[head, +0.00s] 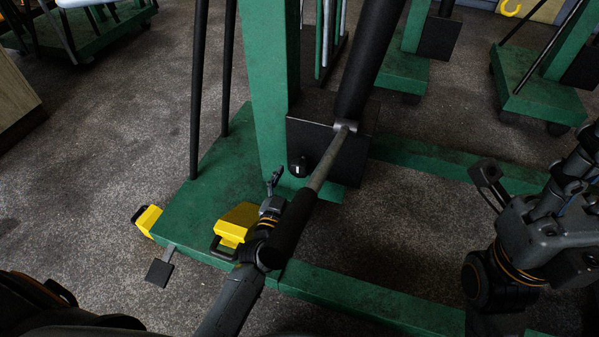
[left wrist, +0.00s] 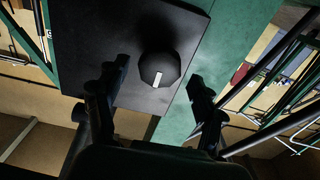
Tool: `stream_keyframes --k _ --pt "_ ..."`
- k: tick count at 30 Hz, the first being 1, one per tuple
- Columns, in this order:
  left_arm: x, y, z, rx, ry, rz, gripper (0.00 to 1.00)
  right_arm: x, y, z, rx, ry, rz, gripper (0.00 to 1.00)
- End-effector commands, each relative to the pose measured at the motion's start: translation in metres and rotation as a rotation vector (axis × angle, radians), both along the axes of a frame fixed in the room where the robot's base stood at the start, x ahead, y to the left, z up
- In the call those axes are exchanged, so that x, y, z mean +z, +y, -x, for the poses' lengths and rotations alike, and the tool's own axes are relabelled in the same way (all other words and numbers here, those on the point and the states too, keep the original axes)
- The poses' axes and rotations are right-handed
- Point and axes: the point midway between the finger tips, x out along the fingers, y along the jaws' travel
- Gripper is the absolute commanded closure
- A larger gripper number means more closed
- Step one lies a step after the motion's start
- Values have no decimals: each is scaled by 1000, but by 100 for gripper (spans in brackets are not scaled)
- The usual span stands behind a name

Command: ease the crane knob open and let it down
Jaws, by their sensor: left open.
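The crane knob (head: 297,168) is a small black knob with a white mark on the black block (head: 330,150) at the foot of the green post. In the left wrist view the knob (left wrist: 160,60) is faceted, its white mark slanted, ahead of the jaws. My left gripper (head: 274,184) is open and empty, just short of the knob and apart from it. In the left wrist view its two fingers (left wrist: 152,98) stand wide, one on each side below the knob. My right gripper (head: 487,183) is off at the right, away from the knob; its jaw opening is unclear.
A metal pump handle with a black grip (head: 291,228) slants down from the block, close beside my left gripper. The green crane base (head: 215,165) has yellow parts (head: 236,225) and a pedal (head: 160,268). Other green frames (head: 540,97) stand behind. Grey floor (head: 415,225) shows at right.

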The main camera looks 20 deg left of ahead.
Motion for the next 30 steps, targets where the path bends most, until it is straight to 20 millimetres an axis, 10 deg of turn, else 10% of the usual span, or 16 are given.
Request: stream_keyframes --k 18,26,30 --pt "0 -2 -37 -1 0 0 31 7 1 3 -2 -44 3 60" --pt "0 -2 -37 -1 0 1 82 7 2 3 -2 -44 3 60" --pt "0 -2 -37 -1 0 2 86 7 2 3 -2 -44 3 60"
